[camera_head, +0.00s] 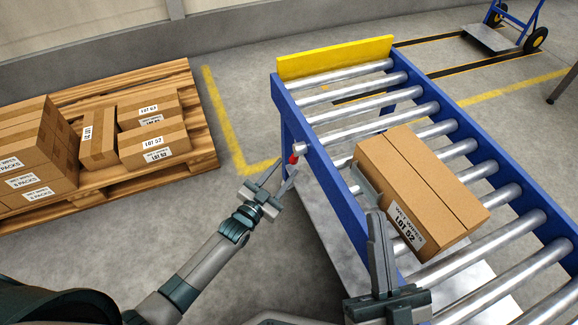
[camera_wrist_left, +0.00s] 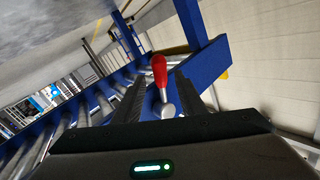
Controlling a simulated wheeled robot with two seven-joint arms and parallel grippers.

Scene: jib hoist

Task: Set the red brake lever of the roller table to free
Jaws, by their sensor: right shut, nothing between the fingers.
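The red brake lever (camera_head: 293,159) is on the left side rail of the roller table (camera_head: 330,185), by a pale round hub. In the left wrist view the red lever (camera_wrist_left: 160,70) extends upward in the picture from its metal hub (camera_wrist_left: 167,109). My left gripper (camera_head: 285,167) is open, with its fingertips close to the lever. In the left wrist view the lever lies between the two fingers, with gaps on both sides. Whether a finger touches it I cannot tell. My right gripper (camera_head: 377,215) is shut and empty, near the table's left rail below the carton.
A carton (camera_head: 420,180) marked LOT 52 rests on the rollers. A yellow end stop (camera_head: 335,57) closes the far end. A wooden pallet (camera_head: 185,95) with several cartons stands left. A blue hand truck (camera_head: 495,37) is at the back right. The floor between pallet and table is clear.

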